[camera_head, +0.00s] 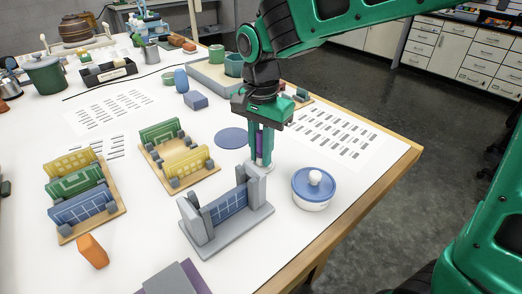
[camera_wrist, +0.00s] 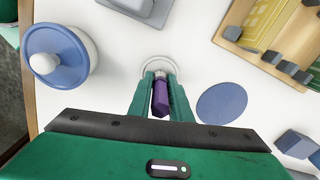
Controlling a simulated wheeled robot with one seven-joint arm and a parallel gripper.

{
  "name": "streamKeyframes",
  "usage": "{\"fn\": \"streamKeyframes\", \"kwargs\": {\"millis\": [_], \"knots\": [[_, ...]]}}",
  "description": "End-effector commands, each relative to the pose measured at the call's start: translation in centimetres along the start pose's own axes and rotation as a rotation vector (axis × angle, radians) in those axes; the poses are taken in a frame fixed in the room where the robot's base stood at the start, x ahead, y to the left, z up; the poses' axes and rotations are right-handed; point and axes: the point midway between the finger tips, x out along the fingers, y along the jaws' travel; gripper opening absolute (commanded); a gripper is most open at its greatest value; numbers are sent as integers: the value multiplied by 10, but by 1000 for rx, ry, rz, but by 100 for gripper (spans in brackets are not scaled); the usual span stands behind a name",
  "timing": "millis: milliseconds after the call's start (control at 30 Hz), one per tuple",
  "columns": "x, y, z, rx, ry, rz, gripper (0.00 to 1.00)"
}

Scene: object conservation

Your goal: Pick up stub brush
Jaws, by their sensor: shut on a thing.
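The stub brush, a short thing with a purple body (camera_wrist: 160,99) and a pale grey end, is between the two green fingers of my gripper (camera_wrist: 159,78) in the wrist view. My gripper (camera_head: 262,158) points straight down in the head view, with a strip of purple (camera_head: 259,148) showing between its fingers. The fingers are shut on the brush. A small round white dish (camera_wrist: 146,66) lies directly below the fingertips. Whether the brush still touches this dish cannot be told.
A white pot with a blue lid (camera_head: 314,184) stands right of my gripper. A grey stand with a blue panel (camera_head: 226,232) is in front. A flat blue disc (camera_head: 231,137) lies just left. Wooden racks with green and yellow boards (camera_head: 186,184) stand farther left.

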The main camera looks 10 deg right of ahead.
Motion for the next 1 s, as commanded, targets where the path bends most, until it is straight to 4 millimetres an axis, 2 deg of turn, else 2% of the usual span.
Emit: {"fn": "streamKeyframes", "kwargs": {"millis": [167, 267, 500, 700, 800, 1000], "knots": [[-18, 0, 0, 0, 1, -4, 0], [-38, -1, 0, 1, 1, -4, 0], [-69, -14, 52, -5, 1, -3, 0], [-91, -24, 87, -3, 0, -2, 0], [-98, -27, 99, -2, 0, -1, 0], [-106, -30, 111, 0, 0, 0, 0]]}}
